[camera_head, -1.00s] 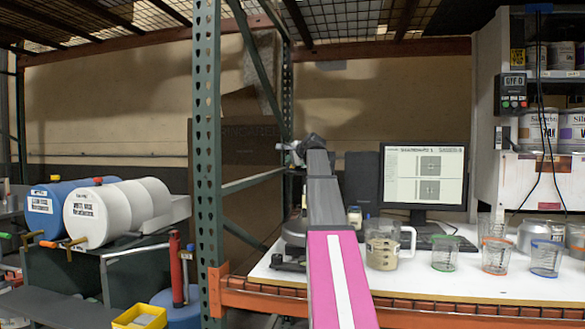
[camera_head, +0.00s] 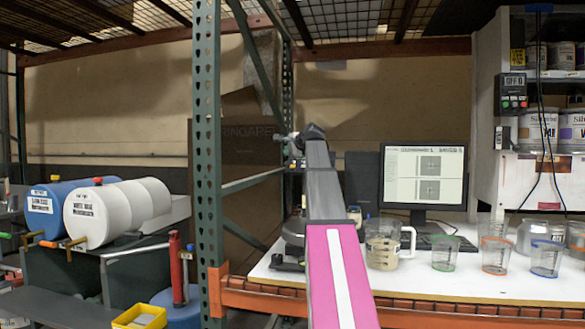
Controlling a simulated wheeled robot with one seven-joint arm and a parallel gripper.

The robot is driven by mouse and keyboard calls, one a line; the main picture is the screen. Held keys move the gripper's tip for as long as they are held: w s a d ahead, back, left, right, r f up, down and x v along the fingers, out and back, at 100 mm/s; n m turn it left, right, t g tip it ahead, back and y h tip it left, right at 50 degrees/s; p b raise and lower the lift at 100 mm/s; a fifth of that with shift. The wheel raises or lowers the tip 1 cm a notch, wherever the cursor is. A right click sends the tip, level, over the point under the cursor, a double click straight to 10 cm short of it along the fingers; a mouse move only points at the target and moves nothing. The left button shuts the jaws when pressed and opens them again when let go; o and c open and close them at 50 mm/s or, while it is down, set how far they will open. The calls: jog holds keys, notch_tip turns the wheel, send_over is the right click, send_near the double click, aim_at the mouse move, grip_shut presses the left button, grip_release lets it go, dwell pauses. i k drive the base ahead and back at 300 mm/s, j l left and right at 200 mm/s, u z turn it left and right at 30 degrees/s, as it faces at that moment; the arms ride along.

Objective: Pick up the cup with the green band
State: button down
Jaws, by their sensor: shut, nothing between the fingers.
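The cup with the green band (camera_head: 446,254) is a clear, tapered measuring cup standing upright on the white workbench (camera_head: 420,283). It is the left one of three cups in a front row. My arm reaches away from the camera over the left end of the bench. My gripper (camera_head: 281,138) shows small at its far end, raised above the bench, left of and well apart from the cup. It looks shut and empty; its fingers are hard to make out.
The orange-banded cup (camera_head: 495,257) and blue-banded cup (camera_head: 545,259) stand to the right. A handled jug (camera_head: 382,250) is on the left, with a monitor (camera_head: 424,180) behind. A grey can (camera_head: 538,235) stands at the back right. A green rack post (camera_head: 207,160) rises left of my arm.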

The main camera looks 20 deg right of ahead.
aim_at(445, 246)
jog(key=k+j, duration=0.85)
